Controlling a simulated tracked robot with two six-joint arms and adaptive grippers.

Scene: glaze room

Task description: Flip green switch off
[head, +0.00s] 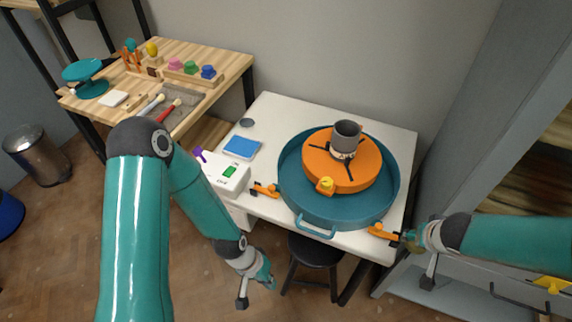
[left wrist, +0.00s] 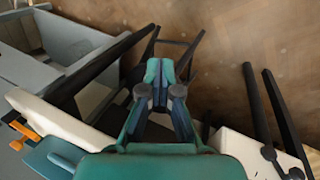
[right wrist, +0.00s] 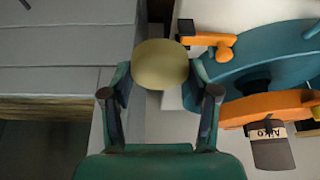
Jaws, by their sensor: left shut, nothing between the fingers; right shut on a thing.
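The green switch (head: 229,171) sits on the front of a white box (head: 222,183) on the left part of the white table. My left gripper (head: 266,277) hangs in front of the table, below and to the right of the box, well apart from the switch. It is shut and empty; its closed fingertips show in the left wrist view (left wrist: 160,80). My right gripper (head: 418,238) is at the table's right front corner. In the right wrist view it is shut on a rounded yellowish thing (right wrist: 160,66). The switch shows in neither wrist view.
A blue basin (head: 294,188) with an orange wheel (head: 368,172) and a grey cup (head: 346,133) fills the table's middle. Orange clamps (head: 264,190) flank it. A blue sponge-like block (head: 242,147) lies behind the box. A dark stool (head: 314,250) stands in front.

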